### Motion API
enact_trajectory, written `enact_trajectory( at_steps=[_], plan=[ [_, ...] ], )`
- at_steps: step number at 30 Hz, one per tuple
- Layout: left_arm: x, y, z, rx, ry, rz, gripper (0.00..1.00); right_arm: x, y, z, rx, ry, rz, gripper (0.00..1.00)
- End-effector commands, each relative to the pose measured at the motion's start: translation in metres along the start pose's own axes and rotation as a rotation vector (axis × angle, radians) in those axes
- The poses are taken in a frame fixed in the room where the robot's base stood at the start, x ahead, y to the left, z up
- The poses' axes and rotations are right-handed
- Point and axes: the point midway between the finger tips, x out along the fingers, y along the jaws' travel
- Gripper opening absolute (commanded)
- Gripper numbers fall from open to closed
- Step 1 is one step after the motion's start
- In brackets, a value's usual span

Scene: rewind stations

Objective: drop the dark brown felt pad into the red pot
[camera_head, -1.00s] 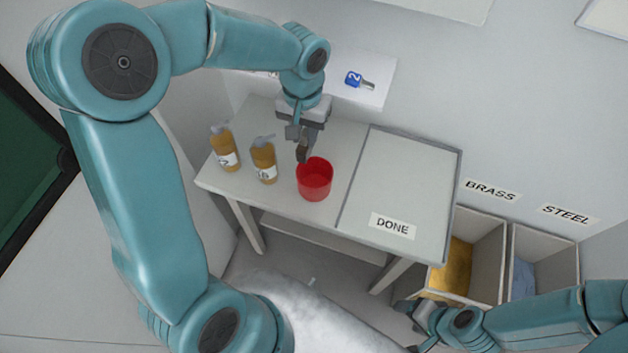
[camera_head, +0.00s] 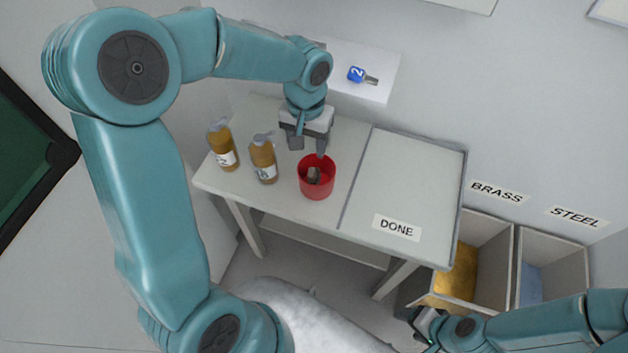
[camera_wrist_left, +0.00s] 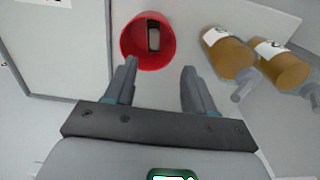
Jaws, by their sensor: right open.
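The red pot (camera_head: 317,188) stands upright on the grey table, left of the DONE area. The dark brown felt pad (camera_head: 314,174) lies inside it, and the left wrist view also shows the pad (camera_wrist_left: 153,37) within the red rim (camera_wrist_left: 133,58). My left gripper (camera_head: 308,147) is open and empty just behind and above the pot, with its fingers apart in the left wrist view (camera_wrist_left: 160,68). My right gripper (camera_head: 422,328) is low at the bottom right, open and away from the pot, partly hard to make out.
Two amber bottles (camera_head: 223,147) (camera_head: 263,160) stand left of the pot. The DONE area (camera_head: 410,180) is bare. A blue tagged item (camera_head: 357,75) lies on a white shelf behind. BRASS (camera_head: 458,270) and STEEL (camera_head: 533,285) bins stand at the right.

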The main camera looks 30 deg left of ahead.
Motion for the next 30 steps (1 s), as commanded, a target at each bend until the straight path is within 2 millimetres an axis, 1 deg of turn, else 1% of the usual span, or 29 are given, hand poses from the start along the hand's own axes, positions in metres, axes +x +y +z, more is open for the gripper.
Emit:
enact_trajectory(
  at_steps=[2, 5, 8, 15, 18, 21, 25, 30],
  plan=[
    [-0.004, 0.000, 0.000, 0.000, 0.001, 0.000, 0.54, 0.000, 0.000, 0.000, 0.000, 0.000, 0.000, 0.64],
    [-0.017, 0.000, -0.001, 0.001, 0.005, 0.000, 0.54, 0.001, 0.000, 0.000, 0.000, 0.000, 0.000, 0.64],
    [-0.040, 0.000, -0.001, -0.001, 0.008, 0.002, 0.54, 0.001, 0.000, 0.000, 0.000, 0.000, 0.000, 0.64],
    [-0.106, -0.001, 0.000, 0.000, 0.009, 0.003, 0.54, 0.000, 0.000, 0.000, 0.000, 0.000, 0.000, 0.64],
    [-0.129, -0.001, 0.001, 0.001, 0.007, 0.003, 0.54, -0.001, 0.000, 0.000, 0.000, 0.000, 0.000, 0.64],
    [-0.146, -0.001, 0.002, 0.000, 0.006, 0.003, 0.54, -0.002, -0.001, 0.000, 0.000, 0.000, 0.000, 0.64],
    [-0.160, -0.001, 0.002, 0.001, 0.004, 0.002, 0.54, -0.003, -0.001, 0.000, 0.000, 0.000, 0.000, 0.64],
    [-0.165, -0.002, 0.003, 0.001, 0.002, 0.002, 0.54, -0.003, -0.001, 0.000, 0.000, 0.000, 0.000, 0.64]
  ],
)
